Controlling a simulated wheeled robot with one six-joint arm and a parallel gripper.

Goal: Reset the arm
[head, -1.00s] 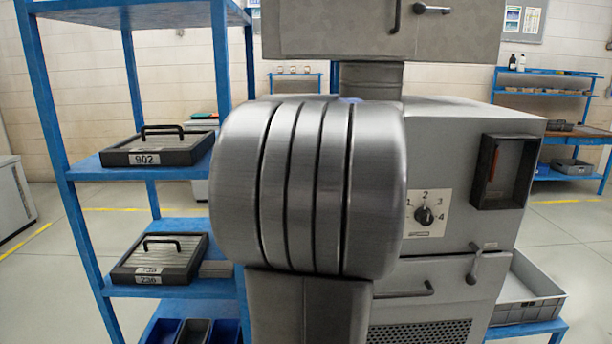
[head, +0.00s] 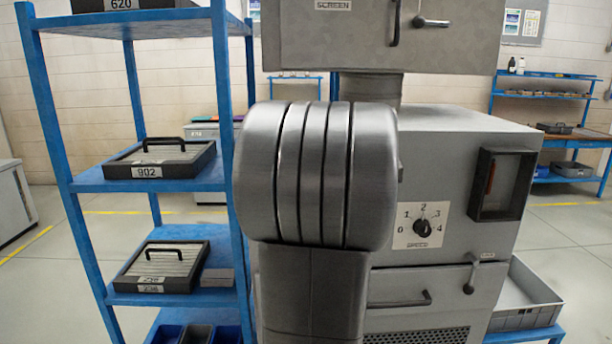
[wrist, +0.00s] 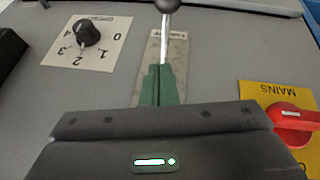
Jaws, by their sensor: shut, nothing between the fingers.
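My gripper (wrist: 160,84) shows in the wrist view with its green fingers shut together and empty. Behind the fingertips is a metal lever with a dark ball knob (wrist: 168,5), over a small label plate on a grey panel. I cannot tell whether the fingers touch the lever. My grey arm (head: 315,175) fills the middle of the head view, in front of the grey machine (head: 480,130). The gripper is hidden from the head view.
A numbered dial (wrist: 88,32) and a red mains switch (wrist: 293,118) flank the fingers. A blue shelf (head: 170,180) with labelled cases (head: 160,160) stands left of my arm. A grey tray (head: 525,300) sits low at right. Open floor shows further back.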

